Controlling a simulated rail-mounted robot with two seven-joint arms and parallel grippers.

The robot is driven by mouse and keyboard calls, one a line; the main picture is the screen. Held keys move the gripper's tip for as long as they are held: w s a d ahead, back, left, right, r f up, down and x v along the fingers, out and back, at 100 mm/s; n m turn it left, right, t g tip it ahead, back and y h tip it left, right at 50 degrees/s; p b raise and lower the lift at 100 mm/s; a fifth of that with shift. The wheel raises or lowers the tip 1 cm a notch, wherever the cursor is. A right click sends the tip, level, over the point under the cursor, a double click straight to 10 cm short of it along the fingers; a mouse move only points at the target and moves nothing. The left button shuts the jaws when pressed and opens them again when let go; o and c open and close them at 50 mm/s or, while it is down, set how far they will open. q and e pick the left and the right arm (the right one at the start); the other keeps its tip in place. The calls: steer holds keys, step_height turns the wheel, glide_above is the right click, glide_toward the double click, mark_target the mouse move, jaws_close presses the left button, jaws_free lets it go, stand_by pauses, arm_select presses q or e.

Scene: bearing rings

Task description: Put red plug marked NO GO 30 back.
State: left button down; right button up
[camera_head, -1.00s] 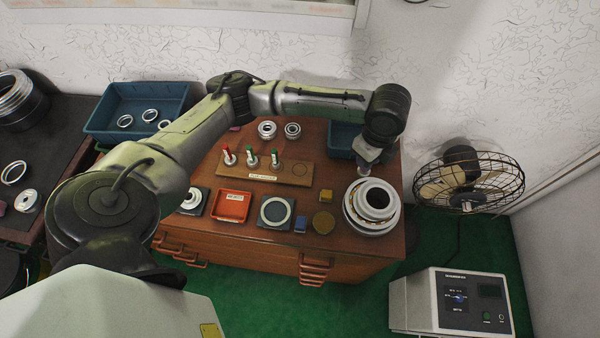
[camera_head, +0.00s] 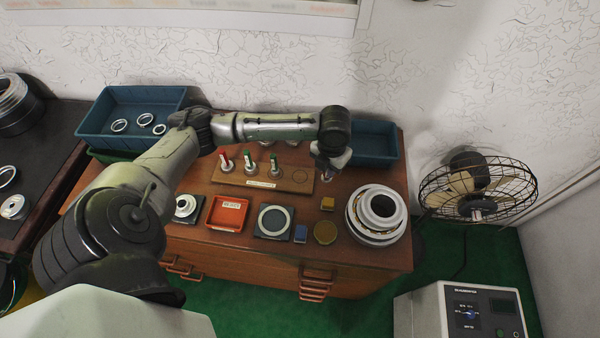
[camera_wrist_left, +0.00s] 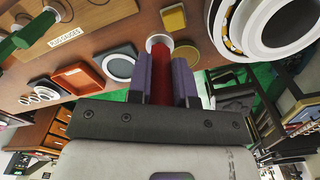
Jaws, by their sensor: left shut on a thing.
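A red plug (camera_wrist_left: 159,72) with a pale metal end is held between the purple fingers of my left gripper (camera_wrist_left: 161,66). Its marking cannot be read. In the head view my left gripper (camera_head: 327,174) is just beyond the right end of the wooden gauge rack (camera_head: 226,181). Whether the plug touches anything is hidden. The rack carries another red-handled plug (camera_head: 225,160) and two green-handled plugs (camera_head: 249,159), all upright. A round mark (camera_head: 299,176) shows at the rack's bare right end. My right gripper is out of view.
Stacked bearing rings (camera_head: 378,212) stand to the right. A blue bin (camera_head: 372,143) is behind the gripper.

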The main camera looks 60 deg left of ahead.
arm_select(q)
steer(key=shift+s+a+f+b, duration=0.3)
steer(key=shift+s+a+f, duration=0.25)
steer(key=shift+a+f, duration=1.15)
steer(key=shift+s+a+f+b, duration=0.25)
steer(key=shift+s+a+f, duration=0.35)
steer(key=shift+a+f, duration=1.1)
steer(key=shift+s+a+f+b, duration=0.3)
steer(key=shift+s+a+f, duration=0.25)
steer(key=shift+a+f, duration=1.15)
steer(key=shift+f, duration=0.25)
steer(key=c, duration=1)
jaws_free()
